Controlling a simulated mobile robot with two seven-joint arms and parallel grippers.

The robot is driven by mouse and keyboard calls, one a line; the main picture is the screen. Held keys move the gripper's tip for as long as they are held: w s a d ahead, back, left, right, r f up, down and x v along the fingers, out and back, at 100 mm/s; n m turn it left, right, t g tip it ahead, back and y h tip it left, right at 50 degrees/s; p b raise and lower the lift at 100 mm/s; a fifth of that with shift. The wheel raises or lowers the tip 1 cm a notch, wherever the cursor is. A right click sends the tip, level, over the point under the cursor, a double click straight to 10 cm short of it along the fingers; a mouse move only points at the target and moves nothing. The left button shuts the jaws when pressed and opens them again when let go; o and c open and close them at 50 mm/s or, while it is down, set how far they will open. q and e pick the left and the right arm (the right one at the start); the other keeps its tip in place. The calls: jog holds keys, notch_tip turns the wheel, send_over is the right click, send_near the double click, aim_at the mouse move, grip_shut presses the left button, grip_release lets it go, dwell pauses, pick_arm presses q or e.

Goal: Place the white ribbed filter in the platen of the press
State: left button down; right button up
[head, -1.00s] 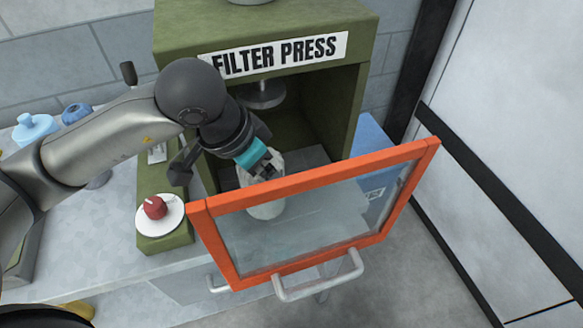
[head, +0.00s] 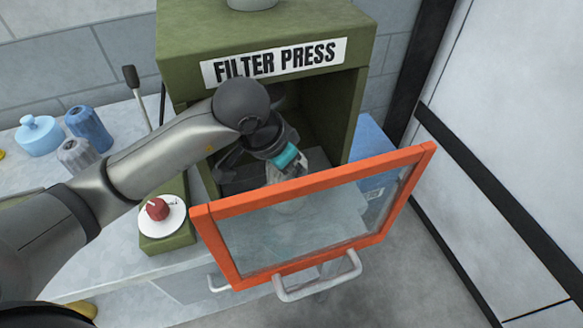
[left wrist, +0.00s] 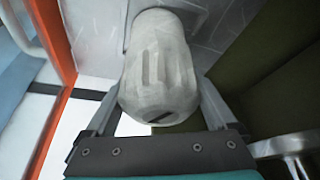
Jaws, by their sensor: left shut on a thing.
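The white ribbed filter (left wrist: 158,75) is between the fingers of my left gripper (left wrist: 158,112) in the left wrist view, over a pale grey surface. In the head view my left gripper (head: 291,163) is at the front opening of the green filter press (head: 343,110), behind its open door. The filter's lower part (head: 290,205) shows dimly through the door glass. A grey plate (head: 318,160), apparently the platen, shows partly inside the press. I cannot tell whether the filter touches it. My right gripper is not in view.
The orange-framed glass door (head: 315,179) stands open in front of the press, close to my left gripper. A red knob (head: 157,208) on a white disc is left of it. A light-blue lidded jar (head: 40,135), blue ribbed filter (head: 88,128) and grey ribbed filter (head: 77,155) stand at the left.

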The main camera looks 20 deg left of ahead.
pick_arm(q)
grip_release()
jog(key=shift+f, duration=0.1)
jog(key=shift+v, duration=3.9)
